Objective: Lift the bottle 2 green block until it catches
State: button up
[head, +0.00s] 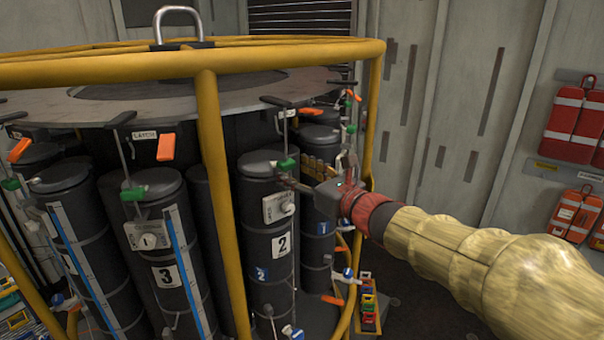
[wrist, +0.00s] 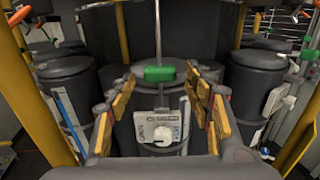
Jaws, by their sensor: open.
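The bottle 2 (head: 268,235) is a dark cylinder with a white "2" label, standing in the yellow-railed rack. Its green block (head: 286,164) sits on a thin vertical rod above the bottle's top. In the wrist view the green block (wrist: 160,74) is near the centre, beyond the fingers. My gripper (head: 300,176) reaches in from the right beside bottle 2. In the wrist view my gripper (wrist: 163,105) is open, with a yellow-padded finger on each side and nothing held. The white valve box (wrist: 162,133) shows between the fingers, lower down.
A yellow rail post (head: 213,170) stands just left of bottle 2. Bottle 3 (head: 160,255) has its own green block (head: 132,194). An orange tag (head: 166,147) hangs near it. The yellow top rail (head: 290,50) runs above. Floor to the right is partly clear.

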jog(key=shift+x, duration=1)
jog(key=shift+w+a, duration=0.1)
jog(key=shift+w, duration=0.05)
jog(key=shift+c, duration=0.6)
jog(key=c, duration=1.1)
grip_shut()
